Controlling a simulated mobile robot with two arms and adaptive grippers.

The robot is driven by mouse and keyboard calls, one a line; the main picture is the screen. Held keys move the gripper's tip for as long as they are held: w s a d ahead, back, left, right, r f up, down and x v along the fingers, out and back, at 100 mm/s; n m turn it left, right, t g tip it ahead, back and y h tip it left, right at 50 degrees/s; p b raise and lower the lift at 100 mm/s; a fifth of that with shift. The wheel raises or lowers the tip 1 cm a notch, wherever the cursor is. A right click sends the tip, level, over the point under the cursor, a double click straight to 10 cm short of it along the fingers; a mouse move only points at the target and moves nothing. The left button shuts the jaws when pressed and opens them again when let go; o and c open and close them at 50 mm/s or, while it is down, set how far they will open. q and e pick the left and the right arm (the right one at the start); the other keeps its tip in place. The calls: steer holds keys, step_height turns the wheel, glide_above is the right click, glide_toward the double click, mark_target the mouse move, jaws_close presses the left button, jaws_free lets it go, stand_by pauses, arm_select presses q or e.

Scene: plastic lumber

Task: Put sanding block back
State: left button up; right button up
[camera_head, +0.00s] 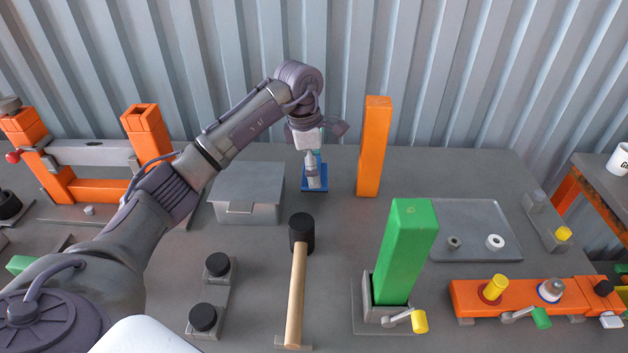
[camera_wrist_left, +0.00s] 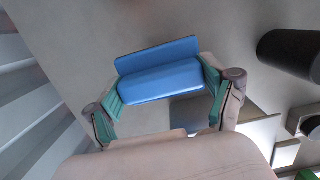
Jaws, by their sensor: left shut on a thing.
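The sanding block looks like a blue rounded grip on a flat blue plate; it shows in the left wrist view (camera_wrist_left: 163,80) between the green-padded fingers of my left gripper (camera_wrist_left: 162,88). The fingers are shut on its two ends. In the head view my left gripper (camera_head: 312,165) reaches down at the back middle of the grey workbench (camera_head: 340,235), and blue parts of the block (camera_head: 323,172) show around it. I cannot tell whether the block touches the bench. A darker grey square patch (camera_wrist_left: 190,112) lies partly hidden below the block. My right gripper is not in view.
A grey lidded box (camera_head: 247,192) stands left of the gripper and an upright orange post (camera_head: 374,147) close on its right. A black-headed mallet (camera_head: 301,232) lies in front. A green post (camera_head: 405,250) and a grey tray (camera_head: 470,220) stand further right. The corrugated wall is behind.

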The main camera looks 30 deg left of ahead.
arm_select(q)
step_height(320, 180, down, 4)
steer(key=shift+r, duration=0.1)
steer(key=o, duration=0.9)
steer(key=shift+f, duration=0.2)
steer(key=shift+c, duration=0.2)
steer(key=shift+r, duration=0.1)
steer(key=shift+r, duration=0.25)
steer(key=r, duration=0.4)
steer(key=a+r, duration=0.1)
steer(key=r, duration=0.2)
steer(key=s+r+b, duration=0.1)
steer(key=r, duration=0.3)
steer(key=shift+a+r, duration=0.3)
